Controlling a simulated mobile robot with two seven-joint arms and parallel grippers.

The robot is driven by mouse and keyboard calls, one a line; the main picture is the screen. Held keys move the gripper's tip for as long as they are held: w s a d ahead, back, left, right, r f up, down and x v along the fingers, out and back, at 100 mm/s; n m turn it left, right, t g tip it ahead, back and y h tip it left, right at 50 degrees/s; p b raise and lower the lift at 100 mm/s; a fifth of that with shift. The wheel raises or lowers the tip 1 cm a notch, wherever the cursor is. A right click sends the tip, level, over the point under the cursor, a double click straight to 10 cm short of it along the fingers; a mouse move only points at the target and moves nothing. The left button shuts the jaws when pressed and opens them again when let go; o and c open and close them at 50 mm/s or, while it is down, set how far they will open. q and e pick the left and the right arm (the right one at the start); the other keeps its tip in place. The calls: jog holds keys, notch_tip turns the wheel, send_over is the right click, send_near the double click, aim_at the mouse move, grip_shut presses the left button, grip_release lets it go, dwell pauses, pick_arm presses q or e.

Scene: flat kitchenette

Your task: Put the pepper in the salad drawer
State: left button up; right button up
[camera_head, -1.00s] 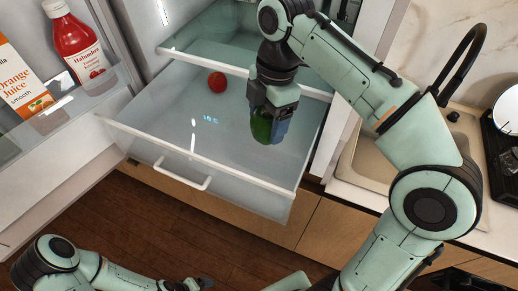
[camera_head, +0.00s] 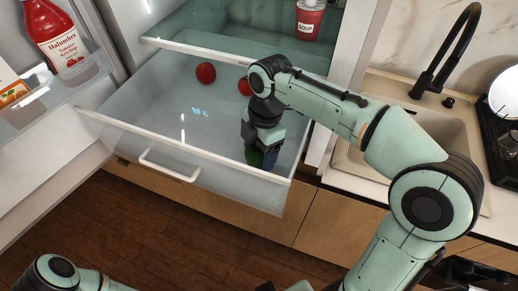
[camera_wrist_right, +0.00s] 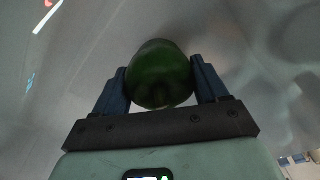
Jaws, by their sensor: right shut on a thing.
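The pepper (camera_head: 254,157) is dark green and mostly hidden by my gripper in the head view. It shows end-on between the two fingers in the right wrist view (camera_wrist_right: 161,74). My right gripper (camera_head: 263,155) is shut on it, pointing down inside the outline of the salad drawer (camera_head: 150,105), near its front right corner. The drawer is clear, pulled out, with a white front rim and handle. I cannot tell whether the pepper touches the drawer floor. Of my left arm only a link shows at the bottom left; its gripper is out of view.
Two red round items, likely tomatoes (camera_head: 206,73), lie at the back of the drawer; one is partly behind my arm. A glass shelf with a soup cup (camera_head: 310,17) is above. The open fridge door with a ketchup bottle (camera_head: 58,40) stands left. The drawer's left side is clear.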

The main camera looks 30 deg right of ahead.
jog(key=shift+w, duration=0.1)
jog(key=shift+f, duration=0.15)
jog(key=o, duration=1.1)
pick_arm(q)
jog(key=shift+f, duration=0.1)
pick_arm(e)
jog(key=shift+r, duration=0.45)
jog(key=r+p, duration=0.1)
jog(key=r, duration=0.6)
jog(key=d+r+p, duration=0.1)
jog(key=r, duration=0.2)
jog(key=shift+w+d+r+p, duration=0.1)
jog(key=shift+w+r+p, duration=0.05)
jog(key=shift+r+p, duration=0.2)
pick_arm(q)
jog(key=w+r, duration=0.1)
jog(key=r, duration=0.1)
jog(key=w+r, duration=0.2)
pick_arm(e)
jog(key=shift+d+r, duration=0.1)
jog(key=shift+r, duration=0.3)
